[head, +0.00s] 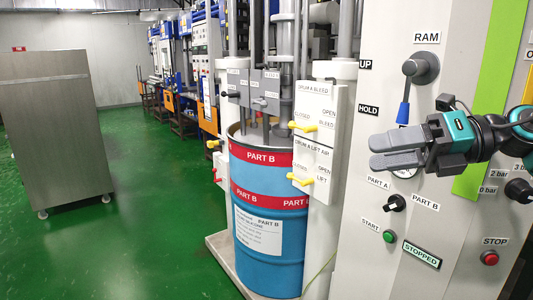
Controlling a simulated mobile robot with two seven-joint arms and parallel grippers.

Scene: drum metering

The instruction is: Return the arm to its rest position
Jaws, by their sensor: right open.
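My right gripper (392,152) comes in from the right edge of the head view, in front of the grey control panel (350,245). Its grey fingers point left and slightly toward the drum; they look close together with a narrow gap, holding nothing. The fingers cover part of a round label or gauge on the panel. The RAM lever (404,108), with a blue handle, hangs down just above the gripper and looks apart from it. My left gripper is not in the view.
The panel also carries a PART A/PART B knob (394,202), a green START button (390,237) and a red STOP button (489,258). A blue PART B drum (270,250) with yellow-handled valves stands left of it. A steel cabinet (55,130) stands far left; green floor between is clear.

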